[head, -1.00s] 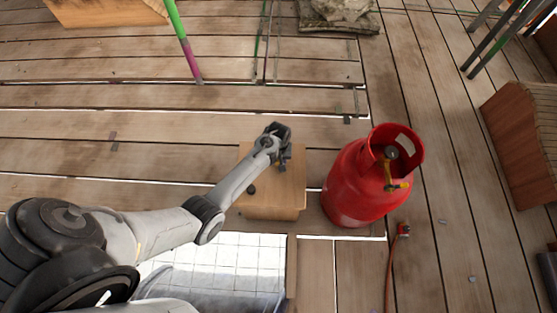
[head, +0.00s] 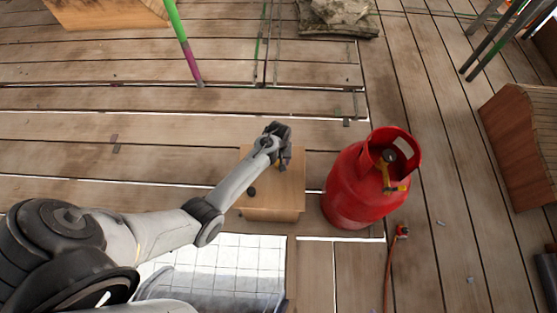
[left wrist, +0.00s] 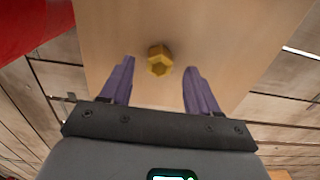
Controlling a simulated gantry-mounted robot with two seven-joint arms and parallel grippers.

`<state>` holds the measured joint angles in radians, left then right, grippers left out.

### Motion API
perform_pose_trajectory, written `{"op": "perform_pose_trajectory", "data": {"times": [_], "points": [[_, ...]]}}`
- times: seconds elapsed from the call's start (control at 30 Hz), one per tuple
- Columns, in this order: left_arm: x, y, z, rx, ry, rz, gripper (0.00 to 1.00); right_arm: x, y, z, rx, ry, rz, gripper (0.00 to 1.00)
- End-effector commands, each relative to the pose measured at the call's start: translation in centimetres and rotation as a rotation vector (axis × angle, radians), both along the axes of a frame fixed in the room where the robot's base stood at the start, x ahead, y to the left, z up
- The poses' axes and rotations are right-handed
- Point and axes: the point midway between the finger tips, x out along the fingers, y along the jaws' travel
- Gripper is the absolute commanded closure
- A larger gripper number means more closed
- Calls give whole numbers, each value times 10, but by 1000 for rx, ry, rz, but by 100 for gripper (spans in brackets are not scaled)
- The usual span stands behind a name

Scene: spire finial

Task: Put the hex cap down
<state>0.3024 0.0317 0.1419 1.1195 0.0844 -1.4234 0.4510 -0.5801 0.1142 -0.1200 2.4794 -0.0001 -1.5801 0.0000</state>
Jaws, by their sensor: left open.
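The hex cap (left wrist: 159,61) is a small yellow six-sided piece. In the left wrist view it sits on the pale wooden block (left wrist: 220,30), apart from both fingers. In the head view only a bit of yellow shows beside my gripper. My left gripper (left wrist: 158,86) is open, with its two purple-grey fingers spread to either side and nothing between them; the cap lies just beyond the fingertips. In the head view the left gripper (head: 283,160) is over the wooden block (head: 275,200). My right gripper is not in view.
A red gas cylinder (head: 350,188) with a brass valve stands close to the right of the block. A small dark round thing (head: 252,191) is on the block's left part. An orange hose (head: 390,265) runs along the plank deck. Open planks lie behind the block.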

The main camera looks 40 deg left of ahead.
Motion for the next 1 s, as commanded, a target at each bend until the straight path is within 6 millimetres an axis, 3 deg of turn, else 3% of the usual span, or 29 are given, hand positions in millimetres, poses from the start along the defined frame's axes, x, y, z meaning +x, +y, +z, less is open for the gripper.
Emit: {"op": "perform_pose_trajectory", "data": {"times": [0.03, 0.1, 0.4, 0.73, 0.87, 1.0], "points": [[1, 0, 16, 0, -3, 0, 39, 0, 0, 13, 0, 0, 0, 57], [1, 0, 30, 0, -2, -1, 39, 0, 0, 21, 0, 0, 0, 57], [0, 0, 78, 0, -1, -1, 39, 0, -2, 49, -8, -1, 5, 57], [-4, 0, 95, 6, -4, -13, 39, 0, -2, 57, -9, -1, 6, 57], [-22, -1, 98, 29, -27, -78, 39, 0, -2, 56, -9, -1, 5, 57], [-58, -9, 111, 71, -75, -217, 39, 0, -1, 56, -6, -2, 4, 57]]}}
